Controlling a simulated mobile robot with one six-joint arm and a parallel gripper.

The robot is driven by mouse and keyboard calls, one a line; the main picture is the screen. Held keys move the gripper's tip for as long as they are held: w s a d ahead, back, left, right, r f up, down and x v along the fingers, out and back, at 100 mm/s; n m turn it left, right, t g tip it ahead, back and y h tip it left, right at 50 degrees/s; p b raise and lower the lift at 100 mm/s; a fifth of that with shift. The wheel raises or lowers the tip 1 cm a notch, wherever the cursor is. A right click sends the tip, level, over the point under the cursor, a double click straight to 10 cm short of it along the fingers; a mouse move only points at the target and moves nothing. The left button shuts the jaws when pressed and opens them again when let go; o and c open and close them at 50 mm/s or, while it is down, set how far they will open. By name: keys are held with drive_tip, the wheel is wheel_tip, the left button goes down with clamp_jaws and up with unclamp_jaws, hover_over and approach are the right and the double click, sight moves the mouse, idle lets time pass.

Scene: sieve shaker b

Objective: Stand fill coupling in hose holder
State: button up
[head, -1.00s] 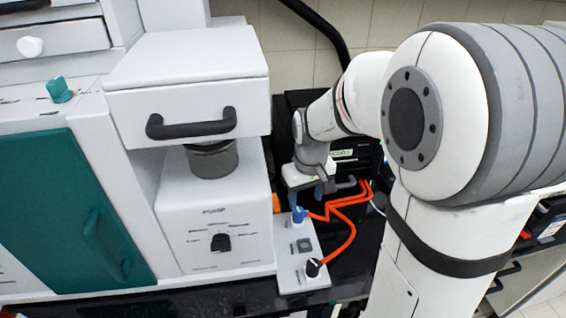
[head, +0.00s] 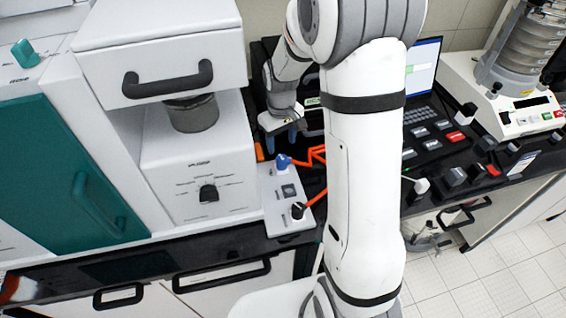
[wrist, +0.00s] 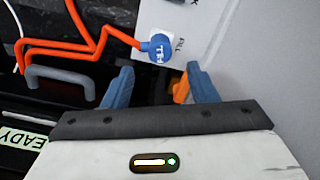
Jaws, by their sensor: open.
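The blue fill coupling (head: 283,161) is at the far end of a small white panel (head: 276,222), with an orange hose running from it to the right. In the wrist view the coupling (wrist: 158,46) sits beside the printed word FILL. My gripper (head: 282,138) is open and empty, just behind the coupling. In the wrist view its blue fingers (wrist: 160,72) are spread and apart from the coupling. An orange piece (wrist: 181,88) shows between the fingers near the right one. I cannot tell for sure which part is the hose holder.
A white machine with a dial (head: 208,192) stands left of the panel. A black knob (head: 298,210) is on the panel's near end. A grey handle (wrist: 60,82) and orange hoses lie left of my gripper. A sieve shaker (head: 515,100) stands at the right.

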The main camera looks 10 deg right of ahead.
sight(282, 157)
wheel_tip(282, 157, down, 8)
drive_tip(key=b, duration=0.5)
drive_tip(key=shift+f+b, duration=0.25)
drive_tip(key=shift+b, duration=0.1)
idle(0.9)
clamp_jaws()
drive_tip(key=shift+r, duration=0.1)
idle(0.4)
drive_tip(key=shift+r+p, duration=1.75)
drive_tip(key=shift+r, duration=1.25)
